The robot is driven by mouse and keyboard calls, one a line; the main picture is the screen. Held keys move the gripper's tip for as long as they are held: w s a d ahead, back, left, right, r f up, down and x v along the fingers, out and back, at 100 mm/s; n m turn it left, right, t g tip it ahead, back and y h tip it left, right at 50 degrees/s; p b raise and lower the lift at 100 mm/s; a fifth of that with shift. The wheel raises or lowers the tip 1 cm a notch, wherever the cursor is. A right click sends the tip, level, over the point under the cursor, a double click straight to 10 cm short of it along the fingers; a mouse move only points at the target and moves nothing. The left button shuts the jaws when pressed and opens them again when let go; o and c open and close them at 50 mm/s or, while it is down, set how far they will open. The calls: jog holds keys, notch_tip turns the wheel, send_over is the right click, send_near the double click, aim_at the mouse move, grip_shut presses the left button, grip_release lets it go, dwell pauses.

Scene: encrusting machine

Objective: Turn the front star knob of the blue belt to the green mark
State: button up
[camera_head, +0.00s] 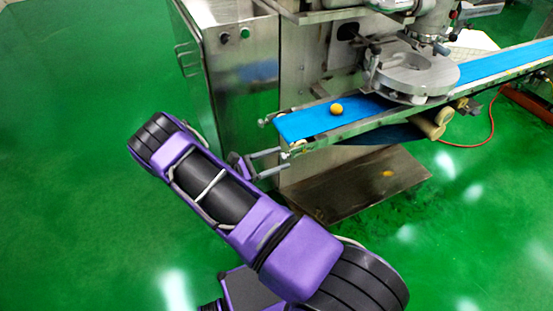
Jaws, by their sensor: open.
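The blue belt (375,103) runs from the machine toward the left, with a yellow ball (337,109) on it. A small knob-like part (263,123) sticks out at the far corner of its left end. The front star knob is not clearly made out; the near corner is small and crowded by my gripper. My gripper (286,158) is open, its two grey fingers pointing right at that near corner. I cannot tell whether they touch or surround the knob. My purple arm hides part of the gripper body. No green mark can be made out.
A steel cabinet (240,75) with buttons stands left of the belt. A round metal plate (415,75) sits over the belt. A metal floor plate (355,185) lies below. A red hose (490,120) runs at right. The green floor at left is clear.

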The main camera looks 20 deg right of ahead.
grip_shut()
dwell(0.3)
jog(key=shift+f+m+b, duration=0.1)
jog(key=shift+m+b, duration=0.2)
jog(key=shift+b, duration=0.05)
